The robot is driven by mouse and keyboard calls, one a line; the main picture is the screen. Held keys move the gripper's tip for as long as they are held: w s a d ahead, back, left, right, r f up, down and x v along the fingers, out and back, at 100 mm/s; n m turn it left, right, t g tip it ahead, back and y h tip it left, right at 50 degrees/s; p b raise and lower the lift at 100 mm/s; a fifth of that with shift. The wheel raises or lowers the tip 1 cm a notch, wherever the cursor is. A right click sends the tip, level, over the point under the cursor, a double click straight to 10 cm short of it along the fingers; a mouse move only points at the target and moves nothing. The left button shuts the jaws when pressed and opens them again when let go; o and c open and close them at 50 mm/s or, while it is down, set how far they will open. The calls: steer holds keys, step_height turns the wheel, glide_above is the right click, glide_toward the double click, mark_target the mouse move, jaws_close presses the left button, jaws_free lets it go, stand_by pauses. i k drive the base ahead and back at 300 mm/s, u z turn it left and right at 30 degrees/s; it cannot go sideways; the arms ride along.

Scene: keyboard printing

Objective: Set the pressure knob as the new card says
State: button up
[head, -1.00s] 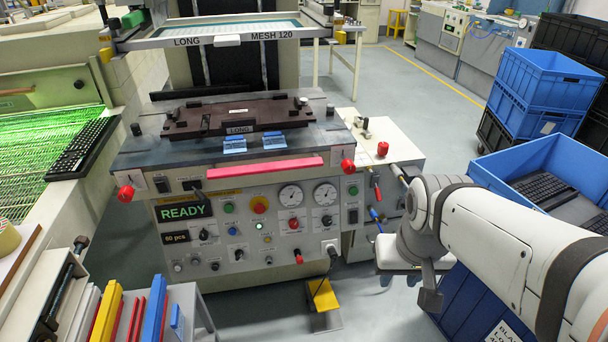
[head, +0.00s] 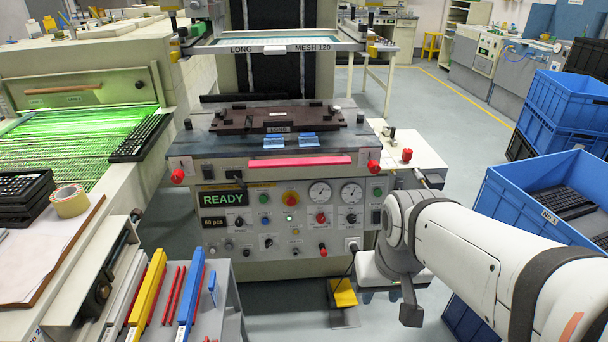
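The press's control panel (head: 270,240) faces me, with a lit READY display (head: 222,199). Two round gauges, the left one (head: 319,193) and the right one (head: 351,193), sit at its upper right. A red knob (head: 320,218) and a black knob (head: 351,218) are below them. The labels are too small to read, so I cannot tell which knob is the pressure knob or its setting. No card with a readable pressure value shows. Two small blue pieces (head: 307,139) lie on the press front. My arm's end (head: 410,312) hangs right of the panel, apart from it; its fingers cannot be made out.
A pink-red bar (head: 299,161) runs along the press front, between red knobs. A yellow pedal (head: 343,293) is on the floor below. Blue crates (head: 548,213) stand at right. A dryer with a green-lit belt (head: 70,150) and a rack of coloured squeegees (head: 190,300) are at left.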

mark_target(320, 218)
steer(key=i, duration=1)
steer(key=u, duration=1.15)
steer(key=k, duration=1.8)
steer(key=z, duration=0.55)
steer(key=i, duration=1.4)
